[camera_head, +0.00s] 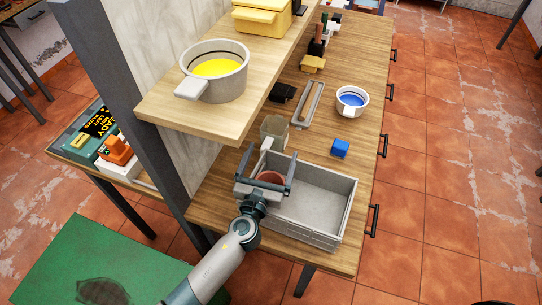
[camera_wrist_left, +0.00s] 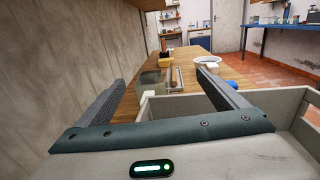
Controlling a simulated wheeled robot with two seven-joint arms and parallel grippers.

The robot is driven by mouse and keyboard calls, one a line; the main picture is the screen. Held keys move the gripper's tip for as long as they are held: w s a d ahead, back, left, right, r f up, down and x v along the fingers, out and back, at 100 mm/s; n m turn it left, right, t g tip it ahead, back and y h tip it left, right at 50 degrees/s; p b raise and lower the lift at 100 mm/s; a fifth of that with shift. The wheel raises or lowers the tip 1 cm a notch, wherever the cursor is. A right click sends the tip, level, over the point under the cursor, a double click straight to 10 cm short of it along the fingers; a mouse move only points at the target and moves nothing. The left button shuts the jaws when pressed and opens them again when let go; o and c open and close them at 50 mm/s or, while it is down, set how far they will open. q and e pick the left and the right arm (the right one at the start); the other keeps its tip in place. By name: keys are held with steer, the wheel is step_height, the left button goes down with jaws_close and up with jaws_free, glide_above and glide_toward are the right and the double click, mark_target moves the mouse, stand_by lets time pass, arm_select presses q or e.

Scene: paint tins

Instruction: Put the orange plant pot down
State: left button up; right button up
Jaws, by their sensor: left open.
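The orange plant pot (camera_head: 270,178), a round terracotta shape, shows inside the left end of the grey crate (camera_head: 328,233). My left gripper (camera_head: 271,150) is above that end of the crate, its two fingers spread to either side of the pot in the picture. The fingers are open and apart. They partly cover the pot, so its base and any contact are hidden. In the left wrist view the open fingers (camera_wrist_left: 160,80) reach forward over the crate's edge, and the pot does not show there. My right gripper is not in view.
A grey-green cup (camera_head: 273,131) stands just behind the crate. A blue block (camera_head: 340,148), a white pot with blue paint (camera_head: 352,101) and a long grey tray (camera_head: 308,104) are farther back. A raised shelf (camera_head: 226,122) with a yellow-paint pot (camera_head: 214,72) overhangs the left. The crate's right part is empty.

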arm_select(q)
steer(key=shift+s+f, duration=0.2)
steer(key=shift+f, duration=0.15)
steer(key=shift+w+r+p, duration=0.1)
steer(key=shift+r+p, duration=0.45)
steer(key=shift+p, duration=0.1)
steer(key=b+v, duration=0.2)
steer(key=v, duration=1)
steer(key=shift+r, duration=0.25)
steer(key=shift+f, duration=0.1)
